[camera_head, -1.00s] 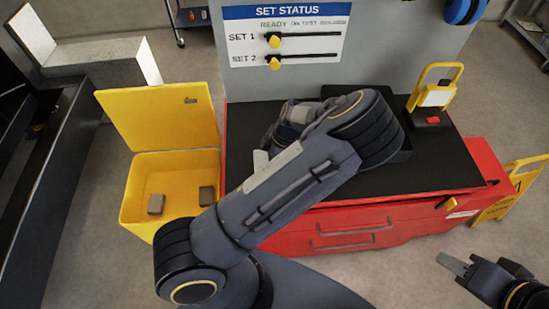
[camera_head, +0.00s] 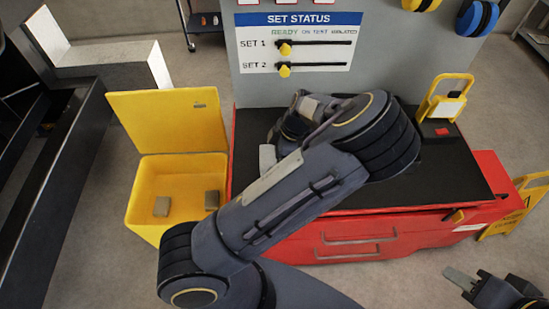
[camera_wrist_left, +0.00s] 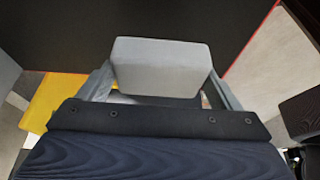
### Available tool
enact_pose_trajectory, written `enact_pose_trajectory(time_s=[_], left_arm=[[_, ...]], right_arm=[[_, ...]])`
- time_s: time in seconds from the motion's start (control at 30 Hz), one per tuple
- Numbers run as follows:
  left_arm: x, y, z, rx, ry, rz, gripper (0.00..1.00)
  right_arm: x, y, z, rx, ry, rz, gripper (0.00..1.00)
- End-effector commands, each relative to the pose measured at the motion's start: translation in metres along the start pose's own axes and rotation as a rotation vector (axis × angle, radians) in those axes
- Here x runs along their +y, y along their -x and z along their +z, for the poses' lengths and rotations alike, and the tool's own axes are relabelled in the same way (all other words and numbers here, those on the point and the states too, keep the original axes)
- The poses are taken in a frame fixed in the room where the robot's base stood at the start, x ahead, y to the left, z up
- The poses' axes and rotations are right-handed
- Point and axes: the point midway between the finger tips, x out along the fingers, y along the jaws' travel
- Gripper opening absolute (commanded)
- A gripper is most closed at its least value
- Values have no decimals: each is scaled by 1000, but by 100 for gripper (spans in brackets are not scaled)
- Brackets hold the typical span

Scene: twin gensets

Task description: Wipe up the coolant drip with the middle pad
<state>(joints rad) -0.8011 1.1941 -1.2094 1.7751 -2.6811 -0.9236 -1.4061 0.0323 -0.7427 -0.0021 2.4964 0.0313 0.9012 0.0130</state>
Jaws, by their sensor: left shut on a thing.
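My left gripper (camera_wrist_left: 160,85) is shut on a grey rectangular pad (camera_wrist_left: 162,66), seen between its fingers in the left wrist view, with a black worktop behind it. In the head view the left gripper is over the left part of the black worktop (camera_head: 250,128), largely hidden by my own arm. Two grey-brown pads lie in the yellow bin, one left (camera_head: 162,206) and one right (camera_head: 211,200), with a gap between them. I cannot make out a coolant drip. My right gripper (camera_head: 460,280) is at the lower right, clear of the cabinet; its finger opening is unclear.
The yellow bin (camera_head: 140,205) stands open left of the red cabinet (camera_head: 350,242). A status board (camera_head: 298,43) is behind. A yellow floor sign (camera_head: 512,212) stands at right. Dark metal framing is at far left.

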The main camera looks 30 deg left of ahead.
Motion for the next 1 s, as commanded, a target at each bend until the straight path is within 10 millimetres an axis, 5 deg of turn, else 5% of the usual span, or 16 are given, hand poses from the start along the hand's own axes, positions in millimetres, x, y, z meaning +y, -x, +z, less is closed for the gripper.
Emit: enact_pose_trajectory(time_s=[1.0], left_arm=[[0, 29, -12, 0, -1, 0, 67]], right_arm=[[0, 0, 0, 0, 0, 0, 34]])
